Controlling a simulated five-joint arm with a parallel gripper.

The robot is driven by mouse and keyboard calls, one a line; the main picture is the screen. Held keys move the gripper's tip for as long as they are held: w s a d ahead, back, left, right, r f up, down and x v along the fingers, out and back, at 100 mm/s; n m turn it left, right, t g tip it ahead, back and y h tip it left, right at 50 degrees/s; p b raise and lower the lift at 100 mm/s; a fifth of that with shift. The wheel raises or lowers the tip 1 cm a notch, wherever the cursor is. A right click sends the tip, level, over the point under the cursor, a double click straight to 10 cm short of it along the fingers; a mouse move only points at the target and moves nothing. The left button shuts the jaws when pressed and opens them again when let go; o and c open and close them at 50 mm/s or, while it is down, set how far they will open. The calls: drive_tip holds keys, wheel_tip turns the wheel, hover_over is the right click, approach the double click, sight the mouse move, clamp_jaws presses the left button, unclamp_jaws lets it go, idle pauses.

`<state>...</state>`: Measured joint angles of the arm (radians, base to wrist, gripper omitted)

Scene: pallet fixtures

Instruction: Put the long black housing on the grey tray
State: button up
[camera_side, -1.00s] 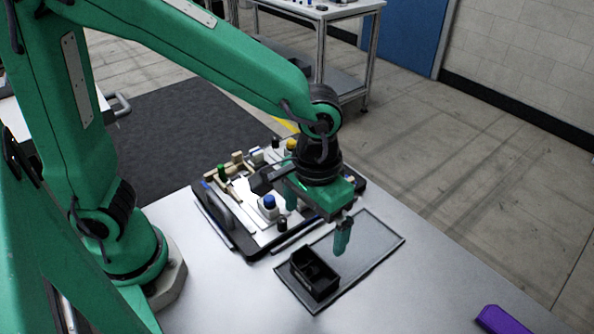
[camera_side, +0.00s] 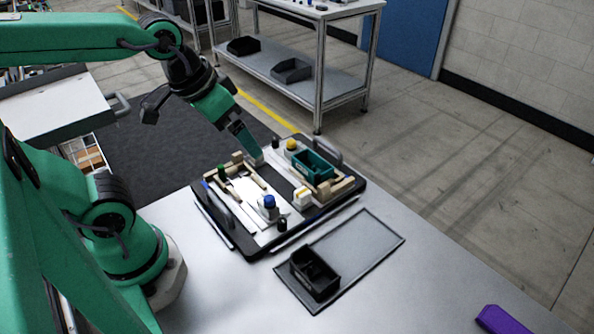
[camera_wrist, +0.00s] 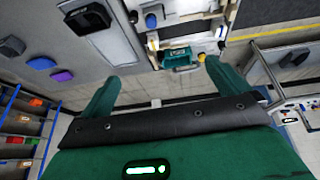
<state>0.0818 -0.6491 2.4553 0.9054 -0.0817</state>
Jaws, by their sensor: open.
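The long black housing (camera_side: 315,273) sits upright on the near left half of the grey tray (camera_side: 366,246), apart from my gripper. It has an open top with a divider inside. In the wrist view the housing (camera_wrist: 88,19) rests on the tray (camera_wrist: 119,45) at the upper left. My gripper (camera_side: 247,143) is raised over the far left part of the pallet, away from the tray. In the wrist view my gripper (camera_wrist: 164,80) has its two fingers wide apart with nothing between them.
A purple object (camera_side: 500,320) lies at the front right. The right half of the tray is bare.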

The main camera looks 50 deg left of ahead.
drive_tip(key=shift+s+a+r+t, duration=0.1)
drive_tip(key=shift+s+a+t, duration=0.05)
drive_tip(key=shift+s+a, duration=0.3)
drive_tip(key=shift+s+a+r+t, duration=0.15)
drive_tip(key=shift+s+a, duration=0.1)
drive_tip(key=shift+a, duration=0.3)
drive_tip(key=shift+c, duration=0.4)
